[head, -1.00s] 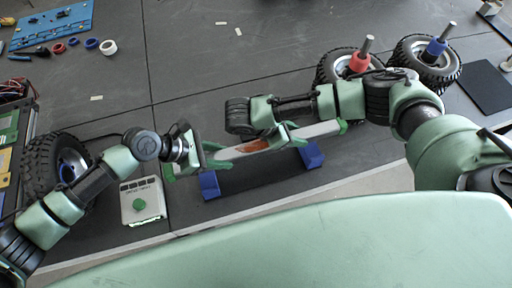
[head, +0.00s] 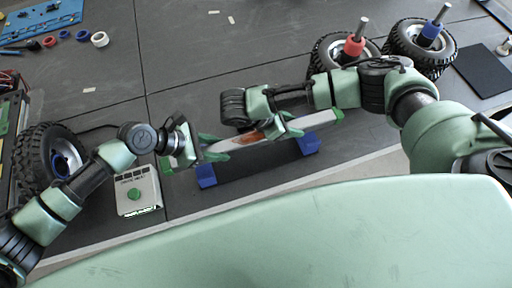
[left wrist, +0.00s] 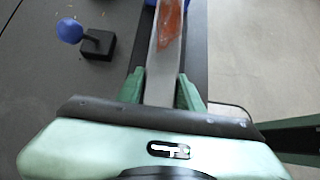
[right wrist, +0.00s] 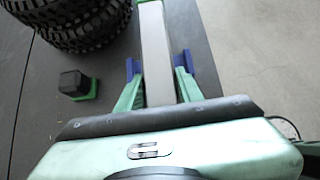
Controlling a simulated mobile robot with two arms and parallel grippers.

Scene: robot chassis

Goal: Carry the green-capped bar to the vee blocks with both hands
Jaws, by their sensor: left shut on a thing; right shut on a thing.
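The bar (head: 322,123) is pale grey with an orange-brown patch and green end caps. It is level with the vee blocks, slanting up to the right in the head view. My left gripper (head: 210,147) is shut on its left part, also in the left wrist view (left wrist: 163,90). My right gripper (head: 284,130) is shut on its right part, also in the right wrist view (right wrist: 157,88). The blue vee blocks, left (head: 206,178) and right (head: 309,145), stand below the bar. In the right wrist view, blue block sides (right wrist: 187,62) show on both sides of it. Contact cannot be told.
A grey control box with a green button (head: 134,195) stands left of the left block. A tyre (head: 36,150) is at the far left. Two wheels with red (head: 353,47) and blue (head: 430,30) collars stand behind my right arm.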

